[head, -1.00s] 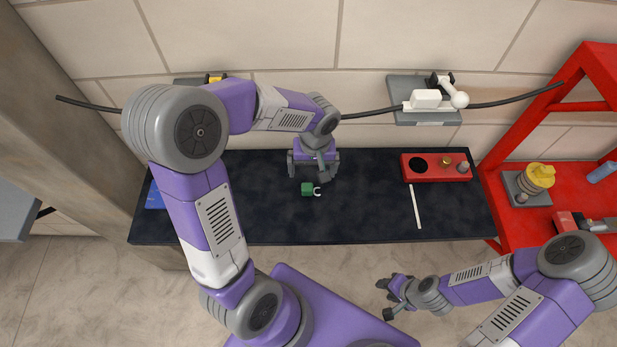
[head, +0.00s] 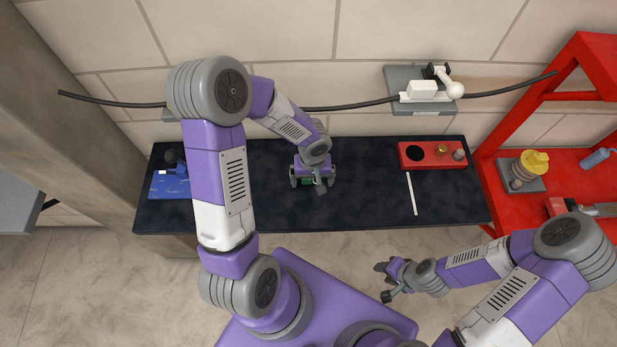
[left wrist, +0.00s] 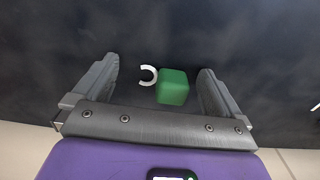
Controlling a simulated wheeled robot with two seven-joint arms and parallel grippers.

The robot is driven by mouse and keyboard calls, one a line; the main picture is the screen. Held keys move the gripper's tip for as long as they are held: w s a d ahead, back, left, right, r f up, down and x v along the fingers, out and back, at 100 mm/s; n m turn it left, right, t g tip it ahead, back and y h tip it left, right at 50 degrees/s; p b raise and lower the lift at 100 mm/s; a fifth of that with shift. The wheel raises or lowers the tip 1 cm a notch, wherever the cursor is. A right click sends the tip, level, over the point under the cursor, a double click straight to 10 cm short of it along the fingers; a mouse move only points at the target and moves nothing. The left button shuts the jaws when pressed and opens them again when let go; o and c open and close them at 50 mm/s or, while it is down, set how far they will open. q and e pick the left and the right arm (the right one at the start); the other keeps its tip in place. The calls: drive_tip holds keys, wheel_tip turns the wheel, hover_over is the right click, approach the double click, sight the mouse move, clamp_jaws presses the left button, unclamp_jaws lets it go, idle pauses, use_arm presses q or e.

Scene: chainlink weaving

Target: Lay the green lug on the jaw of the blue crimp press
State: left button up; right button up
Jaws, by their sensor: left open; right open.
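The green lug (left wrist: 173,87) is a green block with a white open ring at one end. In the left wrist view it lies on the dark bench top, between the two spread fingers of my left gripper (left wrist: 158,88), apart from both. In the head view my left gripper (head: 308,184) is over the lug (head: 308,182) and hides most of it. The blue crimp press (head: 172,182) stands at the left end of the bench, partly behind my left arm; its jaw is too small to make out. My right gripper (head: 388,282) is open and empty, in front of the bench.
A red block with a hole and small knobs (head: 432,154) and a white strip (head: 412,194) lie on the bench's right part. A black cable runs along the wall past a grey bracket (head: 420,98). A red rack (head: 590,130) stands at the right. The bench's middle right is clear.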

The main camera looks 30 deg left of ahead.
use_arm(q)
drive_tip(key=shift+c, duration=0.3)
drive_tip(key=shift+r, duration=0.1)
drive_tip(key=c, duration=1.1)
